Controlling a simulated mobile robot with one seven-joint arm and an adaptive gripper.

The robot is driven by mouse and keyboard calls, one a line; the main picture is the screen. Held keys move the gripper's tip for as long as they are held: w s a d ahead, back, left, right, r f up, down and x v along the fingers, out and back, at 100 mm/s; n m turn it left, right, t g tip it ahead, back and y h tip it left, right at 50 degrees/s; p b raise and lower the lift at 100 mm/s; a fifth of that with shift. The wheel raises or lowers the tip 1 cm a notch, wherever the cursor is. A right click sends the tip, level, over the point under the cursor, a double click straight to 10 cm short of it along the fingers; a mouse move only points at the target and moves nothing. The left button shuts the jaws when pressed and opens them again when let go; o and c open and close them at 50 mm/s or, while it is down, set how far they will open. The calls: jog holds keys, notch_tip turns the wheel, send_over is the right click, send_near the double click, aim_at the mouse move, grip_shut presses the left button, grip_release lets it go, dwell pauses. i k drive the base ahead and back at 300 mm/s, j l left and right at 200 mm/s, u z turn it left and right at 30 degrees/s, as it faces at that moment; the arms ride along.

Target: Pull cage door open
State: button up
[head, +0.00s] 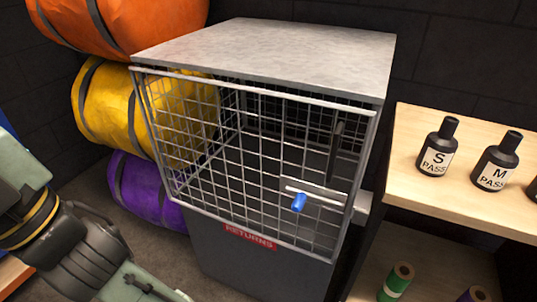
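The cage (265,55) stands in the middle of the head view, with a pale grey top and a dark base with a red "RETURNS" label (250,238). Its wire mesh door (235,150) covers the front and looks shut or nearly shut. A pale horizontal bar with a blue knob (299,202) sits low on the door's right side. A dark upright bar (335,152) shows near the right edge. The cage looks empty through the mesh. Part of my arm is at the lower left, apart from the cage. My gripper is not in view.
Orange (125,22), yellow (105,105) and purple (145,190) rolled bags are stacked left of the cage. A wooden shelf (410,195) at right holds dark bottles (437,148), with green (397,280) and purple-marked rolls below. Floor shows in front at left.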

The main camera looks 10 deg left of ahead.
aim_at(284, 180)
jog(key=u, duration=0.5)
jog(key=k+j+z, duration=0.15)
jog(key=j+z, duration=0.2)
jog(key=k+j+z, duration=0.45)
jog(key=z, duration=0.2)
jog(key=j, duration=0.15)
